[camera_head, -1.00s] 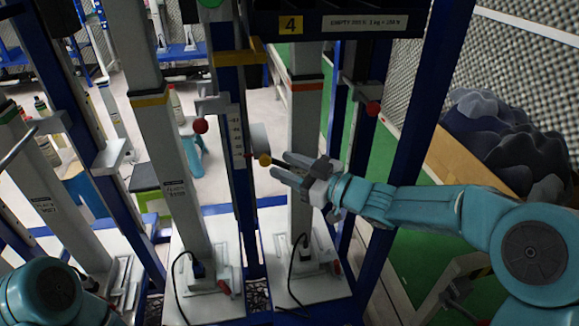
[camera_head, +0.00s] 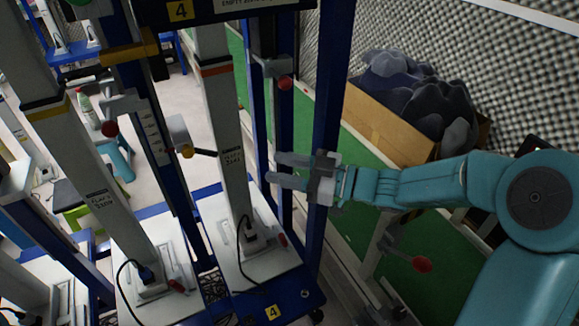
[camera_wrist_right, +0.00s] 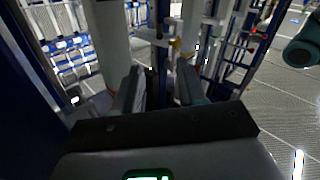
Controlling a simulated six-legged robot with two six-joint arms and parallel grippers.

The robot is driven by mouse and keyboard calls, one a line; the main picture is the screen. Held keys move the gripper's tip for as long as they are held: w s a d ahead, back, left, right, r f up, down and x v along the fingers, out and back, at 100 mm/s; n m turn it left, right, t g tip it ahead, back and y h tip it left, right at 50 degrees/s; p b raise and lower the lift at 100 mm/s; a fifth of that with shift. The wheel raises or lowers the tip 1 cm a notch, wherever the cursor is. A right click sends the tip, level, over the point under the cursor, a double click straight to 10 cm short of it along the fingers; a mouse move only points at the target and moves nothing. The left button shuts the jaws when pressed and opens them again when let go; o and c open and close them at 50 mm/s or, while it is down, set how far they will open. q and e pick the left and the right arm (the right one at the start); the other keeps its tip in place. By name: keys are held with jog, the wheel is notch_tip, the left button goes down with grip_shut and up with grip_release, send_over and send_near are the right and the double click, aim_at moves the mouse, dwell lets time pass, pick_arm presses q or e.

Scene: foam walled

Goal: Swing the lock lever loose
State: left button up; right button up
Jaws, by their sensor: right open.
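A short dark lever with a yellow knob (camera_head: 187,151) sticks out at a grey block (camera_head: 178,130) on the blue post of the rack; I cannot tell for certain that this is the lock lever. A yellow spot, probably the same knob, shows small in the right wrist view (camera_wrist_right: 176,44), beyond the fingers. My right gripper (camera_head: 272,169) is open and empty, to the right of the knob and of the grey column, clear of the lever. Its two fingers also show in the right wrist view (camera_wrist_right: 160,80). My left gripper is out of view.
Red knobs stand on the rack at left (camera_head: 109,128), at upper middle (camera_head: 285,83) and at lower right (camera_head: 422,265). A grey column (camera_head: 226,120) stands between gripper and lever. A blue upright (camera_head: 328,90) is close by. A cardboard box (camera_head: 388,125) holds dark foam.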

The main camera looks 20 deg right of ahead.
jog(key=shift+s+d, duration=0.4)
jog(key=shift+d, duration=0.05)
jog(key=shift+c, duration=0.3)
